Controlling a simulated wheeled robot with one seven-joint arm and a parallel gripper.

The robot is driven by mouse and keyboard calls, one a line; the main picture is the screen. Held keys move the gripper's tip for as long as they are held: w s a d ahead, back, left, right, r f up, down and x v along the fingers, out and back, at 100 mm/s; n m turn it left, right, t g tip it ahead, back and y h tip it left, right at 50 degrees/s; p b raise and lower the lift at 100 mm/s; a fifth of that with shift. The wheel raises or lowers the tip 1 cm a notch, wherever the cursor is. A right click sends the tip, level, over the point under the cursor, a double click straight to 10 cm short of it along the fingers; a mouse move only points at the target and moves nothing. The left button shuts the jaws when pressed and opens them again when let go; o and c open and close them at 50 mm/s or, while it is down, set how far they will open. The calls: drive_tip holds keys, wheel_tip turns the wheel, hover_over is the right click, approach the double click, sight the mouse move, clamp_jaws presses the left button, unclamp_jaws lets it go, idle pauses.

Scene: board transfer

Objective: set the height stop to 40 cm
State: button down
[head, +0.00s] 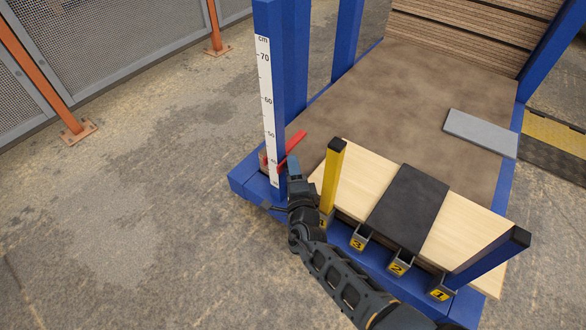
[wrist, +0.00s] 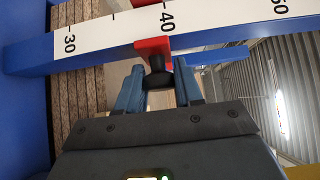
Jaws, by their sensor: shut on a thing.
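The height stop is a red slider on the blue post, and its red block (wrist: 151,46) shows in the wrist view at the edge of the white centimetre scale (wrist: 215,23). The block sits close to the 40 label, with its middle slightly towards the 30 side. Its exact reading is not clear. A black knob (wrist: 158,76) sticks out of it, and my gripper (wrist: 158,88) is shut on that knob. In the head view my gripper (head: 293,180) is at the foot of the post, below the 50 mark, beside the red bar (head: 291,149).
A yellow post (head: 333,175) stands close to the right of my gripper. Pale boards (head: 372,185) with a dark pad (head: 408,205) lie on the blue frame beyond numbered sockets (head: 398,264). A grey slab (head: 480,132) lies at right. The floor at left is clear.

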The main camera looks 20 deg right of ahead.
drive_tip(key=c, duration=0.8)
unclamp_jaws()
drive_tip(key=shift+o, duration=0.2)
drive_tip(key=s+a+p, duration=0.1)
drive_tip(key=s+p, duration=0.2)
drive_tip(key=s, duration=0.4)
drive_tip(key=shift+s, duration=0.35)
drive_tip(key=shift+a, duration=0.1)
